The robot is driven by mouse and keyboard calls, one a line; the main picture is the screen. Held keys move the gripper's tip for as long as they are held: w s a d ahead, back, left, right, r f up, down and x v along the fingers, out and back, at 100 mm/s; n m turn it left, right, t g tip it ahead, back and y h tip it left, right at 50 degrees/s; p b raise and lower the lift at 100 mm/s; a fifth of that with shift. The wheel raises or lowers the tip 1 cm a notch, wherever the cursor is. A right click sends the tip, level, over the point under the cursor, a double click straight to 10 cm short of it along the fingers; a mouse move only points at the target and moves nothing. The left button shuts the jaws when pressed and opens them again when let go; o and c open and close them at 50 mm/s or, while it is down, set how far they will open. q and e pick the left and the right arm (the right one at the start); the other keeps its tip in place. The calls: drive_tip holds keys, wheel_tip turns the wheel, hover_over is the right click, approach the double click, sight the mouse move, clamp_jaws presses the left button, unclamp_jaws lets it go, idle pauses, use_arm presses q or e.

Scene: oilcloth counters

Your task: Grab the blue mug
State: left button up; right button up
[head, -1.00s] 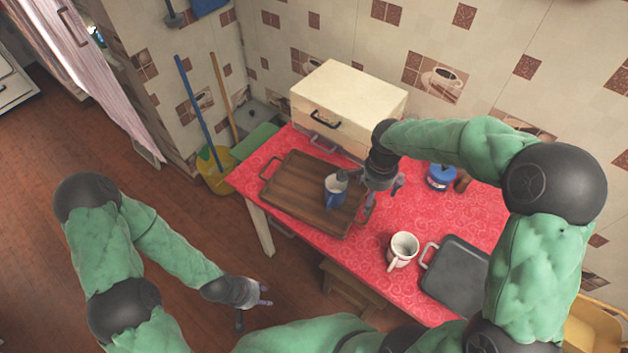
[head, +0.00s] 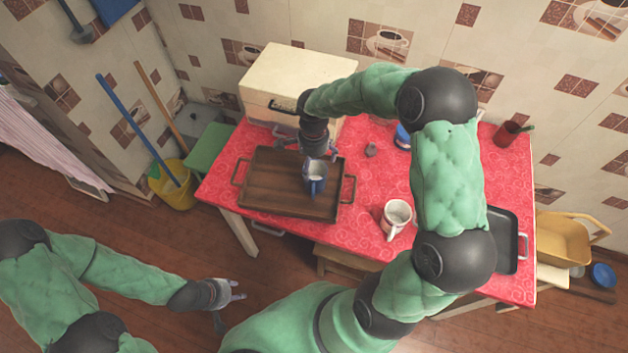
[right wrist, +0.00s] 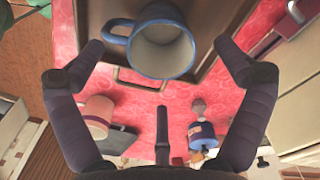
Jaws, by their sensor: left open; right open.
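The blue mug (head: 315,178) stands on the right part of the brown wooden tray (head: 262,205) in the head view. In the right wrist view the blue mug (right wrist: 162,50) shows its pale inside, with its handle to the left. My right gripper (head: 318,152) is open just behind the mug; in the right wrist view its fingers (right wrist: 168,55) spread to either side of the mug, apart from it. My left gripper (head: 228,302) is open and empty, low in front of the table, away from the mug.
A white mug (head: 396,214) stands on the red table (head: 365,230) right of the tray. A cream box (head: 290,82) stands behind the tray. A dark grey tray (head: 503,240) lies at the right. A blue-lidded jar (head: 402,137) is partly hidden by my right arm.

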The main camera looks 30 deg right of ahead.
drive_tip(key=b, duration=0.2)
hover_over(314, 171)
drive_tip(key=s+a, duration=0.2)
drive_tip(key=s, duration=0.1)
wheel_tip(314, 171, down, 5)
drive_tip(key=shift+d+f, duration=0.1)
drive_tip(key=shift+d, duration=0.05)
drive_tip(key=shift+s, duration=0.1)
drive_tip(key=c, duration=1.4)
